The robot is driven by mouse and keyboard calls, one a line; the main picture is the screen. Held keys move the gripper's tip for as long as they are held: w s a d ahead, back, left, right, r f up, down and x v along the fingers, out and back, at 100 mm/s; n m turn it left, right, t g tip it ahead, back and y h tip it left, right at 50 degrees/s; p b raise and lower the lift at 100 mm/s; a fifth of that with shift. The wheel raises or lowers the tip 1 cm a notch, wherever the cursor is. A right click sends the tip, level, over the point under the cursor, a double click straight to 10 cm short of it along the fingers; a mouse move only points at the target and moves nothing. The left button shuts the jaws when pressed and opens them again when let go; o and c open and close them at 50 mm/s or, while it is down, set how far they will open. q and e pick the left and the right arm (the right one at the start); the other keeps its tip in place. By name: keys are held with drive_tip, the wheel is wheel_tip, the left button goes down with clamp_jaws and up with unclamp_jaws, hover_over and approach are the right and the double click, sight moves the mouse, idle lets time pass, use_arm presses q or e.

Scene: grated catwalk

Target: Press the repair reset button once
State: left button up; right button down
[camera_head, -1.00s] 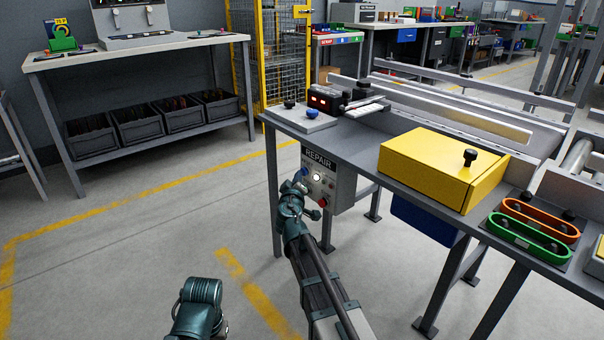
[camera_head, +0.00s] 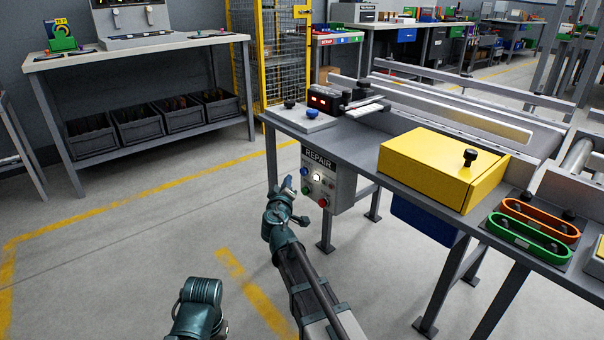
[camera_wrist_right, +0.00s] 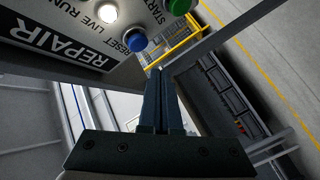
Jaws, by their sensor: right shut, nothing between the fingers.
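The panel also has a lit white lamp (camera_head: 316,177), a green button (camera_wrist_right: 180,5) and a red button (camera_head: 323,202). The bench (camera_head: 358,146) above carries a yellow box (camera_head: 430,165). Open floor lies to the left, before a side table (camera_head: 140,45).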

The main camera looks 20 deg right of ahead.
drive_tip(key=shift+s+a, duration=0.2)
drive_tip(key=shift+a, duration=0.35)
drive_tip(key=shift+s+a, duration=0.2)
drive_tip(key=shift+a, duration=0.35)
drive_tip(key=s+a+f+g+y+p, duration=0.25)
drive_tip(key=s+a+g+p, duration=0.2)
drive_tip(key=s, duration=0.75)
drive_tip(key=s+a+f+m+g+y+p, duration=0.1)
drive_tip(key=s+a+f+g+p, duration=0.4)
drive_tip(key=s, duration=0.6)
drive_tip(key=s+a+f+g+y+p, duration=0.1)
drive_tip(key=s+a+f+g+y, duration=0.1)
drive_tip(key=s+a+g, duration=0.75)
drive_tip(key=s+d+r+t+p, duration=0.1)
drive_tip(key=d+r+p, duration=0.1)
drive_tip(key=r+p, duration=1.6)
drive_tip(key=s+d+r+t+p, duration=0.1)
drive_tip(key=r+t+p, duration=0.1)
drive_tip(key=r+p, duration=1.7)
drive_tip(key=shift+d+r+p, duration=0.3)
drive_tip(key=shift+d+p, duration=0.05)
drive_tip(key=shift+p, duration=0.05)
